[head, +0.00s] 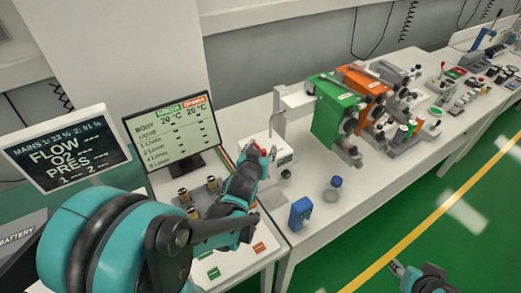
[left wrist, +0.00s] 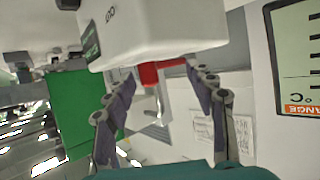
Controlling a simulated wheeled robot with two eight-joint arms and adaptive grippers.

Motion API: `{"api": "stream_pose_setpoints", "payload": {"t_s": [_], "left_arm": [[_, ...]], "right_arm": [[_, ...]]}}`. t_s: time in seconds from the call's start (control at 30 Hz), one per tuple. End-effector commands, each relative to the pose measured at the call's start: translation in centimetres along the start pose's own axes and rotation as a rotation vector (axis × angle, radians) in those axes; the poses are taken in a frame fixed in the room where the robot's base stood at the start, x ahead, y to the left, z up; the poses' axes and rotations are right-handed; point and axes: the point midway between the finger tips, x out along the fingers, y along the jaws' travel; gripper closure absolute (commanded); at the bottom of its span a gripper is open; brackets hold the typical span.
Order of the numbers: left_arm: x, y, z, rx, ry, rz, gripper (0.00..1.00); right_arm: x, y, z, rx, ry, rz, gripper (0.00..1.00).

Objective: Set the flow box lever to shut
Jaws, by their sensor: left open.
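The flow box (head: 283,155) is a small white box on the bench, right of the screen in the head view. It fills the top of the left wrist view (left wrist: 150,32). A red lever (left wrist: 150,73) shows under its edge there, between the two fingers. My left gripper (head: 265,153) is open at the box, with the lever between its fingers; I cannot tell whether they touch it. In the head view the gripper hides most of the lever. My right gripper (head: 424,278) is partly in view at the bottom right, away from the box; its jaw state is unclear.
The screen (head: 172,130) stands just left of my left gripper. Green (head: 330,112) and orange (head: 365,85) units stand to the right on the bench. A blue device (head: 300,213) and a blue-capped bottle (head: 333,189) stand near the front edge. The green floor is clear.

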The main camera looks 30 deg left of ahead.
Motion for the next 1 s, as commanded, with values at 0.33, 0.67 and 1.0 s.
{"api": "stream_pose_setpoints", "payload": {"t_s": [0.33, 0.67, 1.0], "left_arm": [[-3.0, 0.0, 0.1, 0.000, 0.000, 0.001, 0.45], [-7.2, 0.0, 0.0, 0.000, 0.000, 0.001, 0.45], [-10.6, 0.0, -0.1, 0.000, 0.000, 0.000, 0.45]], "right_arm": [[0.0, 0.0, 0.0, 0.000, 0.000, 0.000, 0.60], [0.0, 0.0, 0.0, 0.000, 0.000, 0.000, 0.60], [0.0, 0.0, 0.0, 0.000, 0.000, 0.000, 0.60]]}}
